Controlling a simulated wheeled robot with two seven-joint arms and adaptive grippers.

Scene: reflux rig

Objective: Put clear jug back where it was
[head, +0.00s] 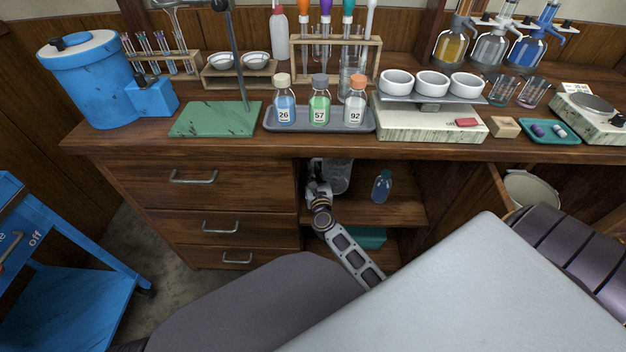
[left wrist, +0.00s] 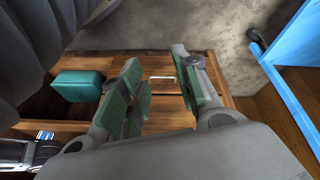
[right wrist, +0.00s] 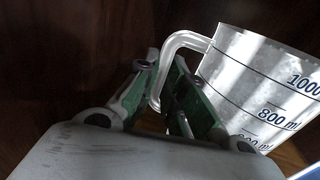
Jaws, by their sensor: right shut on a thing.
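The clear jug (right wrist: 255,75) has dark graduation marks and fills the right side of the right wrist view. My right gripper (right wrist: 168,80) is shut on its handle. In the head view the jug (head: 340,176) is inside the open cabinet bay under the counter, at the left of the upper shelf, partly hidden by the counter edge and my right gripper (head: 317,190). I cannot tell whether its base touches the shelf. My left gripper (left wrist: 160,88) is open and empty in front of the drawers; it does not show in the head view.
A small blue bottle (head: 382,186) stands on the same shelf, right of the jug. A teal box (head: 372,238) is on the shelf below. Drawers with handles (head: 220,226) are at left. The counter above holds a grey tray (head: 270,120) with several bottles. A blue cart (head: 70,300) stands at far left.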

